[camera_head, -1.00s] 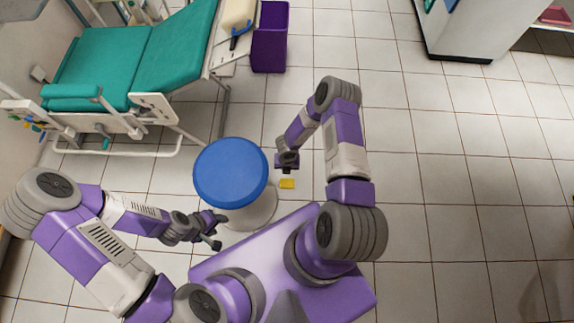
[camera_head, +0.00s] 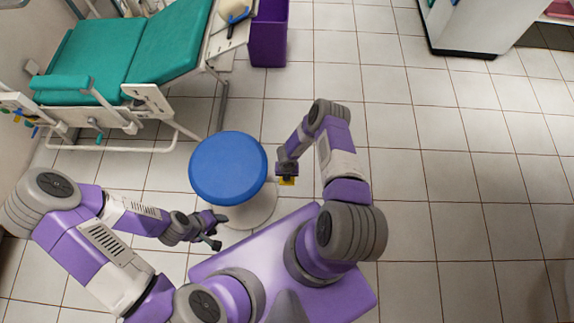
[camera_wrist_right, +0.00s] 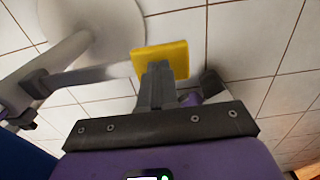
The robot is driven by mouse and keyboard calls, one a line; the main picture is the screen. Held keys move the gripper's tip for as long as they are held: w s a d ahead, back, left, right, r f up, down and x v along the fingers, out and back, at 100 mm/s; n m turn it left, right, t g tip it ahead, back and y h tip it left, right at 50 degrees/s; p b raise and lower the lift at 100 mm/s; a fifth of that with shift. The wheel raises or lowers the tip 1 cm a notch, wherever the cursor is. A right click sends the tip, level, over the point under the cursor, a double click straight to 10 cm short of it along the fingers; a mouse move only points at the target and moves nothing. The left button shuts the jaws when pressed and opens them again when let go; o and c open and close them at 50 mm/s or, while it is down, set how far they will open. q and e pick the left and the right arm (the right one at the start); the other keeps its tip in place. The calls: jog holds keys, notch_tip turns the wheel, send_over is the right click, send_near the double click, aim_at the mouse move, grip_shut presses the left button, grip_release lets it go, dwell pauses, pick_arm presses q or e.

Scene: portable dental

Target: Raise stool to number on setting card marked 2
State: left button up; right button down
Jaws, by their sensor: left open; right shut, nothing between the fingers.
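The stool has a round blue seat (camera_head: 228,168) and a pale round base (camera_head: 250,212), upright in front of me. A yellow pad (camera_head: 287,182) sits beside it, partly hidden by my right gripper (camera_head: 286,175). In the right wrist view, the yellow pad (camera_wrist_right: 172,58) is at the end of a grey lever (camera_wrist_right: 85,76) running from the stool. The shut, empty right fingers (camera_wrist_right: 158,75) overlap the pad; I cannot tell whether they touch it. My left gripper (camera_head: 218,230) is open and empty, just below the seat's near edge in the picture. No setting card shows.
A teal dental chair (camera_head: 120,65) stands at the upper left, its white frame near the stool. A purple bin (camera_head: 268,35) is behind the stool. A white cabinet (camera_head: 475,25) stands at the upper right. The tiled floor (camera_head: 450,170) to the right is clear.

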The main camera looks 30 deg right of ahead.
jog(key=shift+f, duration=0.25)
